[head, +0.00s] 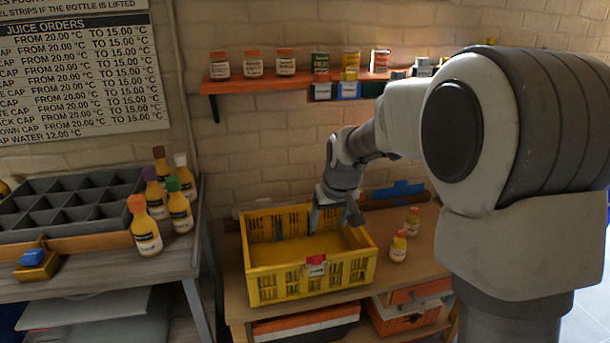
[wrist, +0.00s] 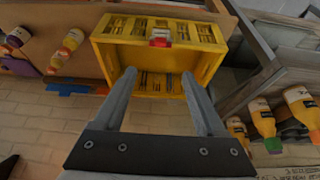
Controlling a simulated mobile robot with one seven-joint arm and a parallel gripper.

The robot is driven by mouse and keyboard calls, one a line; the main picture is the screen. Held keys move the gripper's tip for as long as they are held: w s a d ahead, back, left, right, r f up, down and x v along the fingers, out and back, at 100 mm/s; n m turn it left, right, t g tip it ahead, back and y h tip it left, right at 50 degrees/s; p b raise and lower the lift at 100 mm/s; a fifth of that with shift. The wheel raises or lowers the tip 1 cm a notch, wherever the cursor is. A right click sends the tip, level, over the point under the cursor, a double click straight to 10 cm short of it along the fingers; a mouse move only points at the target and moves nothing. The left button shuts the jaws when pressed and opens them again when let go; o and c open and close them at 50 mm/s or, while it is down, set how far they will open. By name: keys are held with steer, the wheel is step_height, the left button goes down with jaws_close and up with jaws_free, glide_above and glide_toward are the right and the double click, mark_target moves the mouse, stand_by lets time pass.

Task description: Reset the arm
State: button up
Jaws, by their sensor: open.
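My gripper (head: 338,215) hangs at the end of my arm over the right rear part of a yellow crate (head: 310,283) in the head view. Its two fingers are apart with nothing between them. In the wrist view my gripper (wrist: 158,75) points toward the yellow crate (wrist: 115,52), and the fingertips overlap the crate in the picture. The crate stands on a wooden table and looks empty. A red and white label (head: 316,265) is on its front wall.
Two small bottles (head: 398,246) stand right of the crate. Several capped bottles (head: 145,228) and a grey divided tray (head: 70,205) are on the left table. A wall shelf (head: 270,84) with jars is behind. A blue clipboard-like item (head: 398,190) leans at the back.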

steer(key=s+d+r, duration=0.1)
steer(key=s+r, duration=0.4)
steer(key=s, duration=0.3)
steer(key=s+d+r, duration=0.2)
steer(key=s+r, duration=0.2)
steer(key=s, duration=0.4)
steer(key=s+d+m+t, duration=0.1)
steer(key=s+m, duration=0.1)
steer(key=s, duration=1.2)
step_height(320, 180, up, 15)
steer(key=p, duration=1.5)
steer(key=shift+s+f+h, duration=0.15)
steer(key=shift+h, duration=0.25)
